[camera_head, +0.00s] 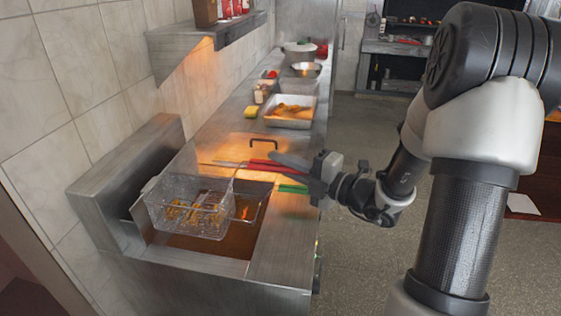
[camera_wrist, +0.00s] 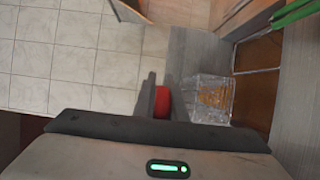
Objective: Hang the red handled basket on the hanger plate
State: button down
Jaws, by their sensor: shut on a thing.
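The red-handled wire basket (camera_head: 190,207) holds golden food pieces and appears raised above the fryer oil at the left. My gripper (camera_head: 304,172) is shut on its red handle (camera_head: 268,165), to the right of the basket. In the wrist view the fingers (camera_wrist: 155,102) close around the red handle (camera_wrist: 163,102), and the mesh basket (camera_wrist: 211,99) shows to the right. The raised steel back of the fryer (camera_head: 125,165), which seems to be the hanger plate, stands left of and behind the basket. The basket hides part of it, so any hook contact cannot be told.
A green-handled basket (camera_head: 293,189) sits at the fryer, close below my gripper; its green handle also shows in the wrist view (camera_wrist: 296,12). A black-handled lid (camera_head: 258,152) lies behind the fryer. A metal tray (camera_head: 290,120) with food and several pots stand farther back. Tiled wall borders the left.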

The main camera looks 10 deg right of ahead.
jog(key=shift+f, duration=0.1)
jog(key=c, duration=1.7)
grip_release()
jog(key=shift+f, duration=0.1)
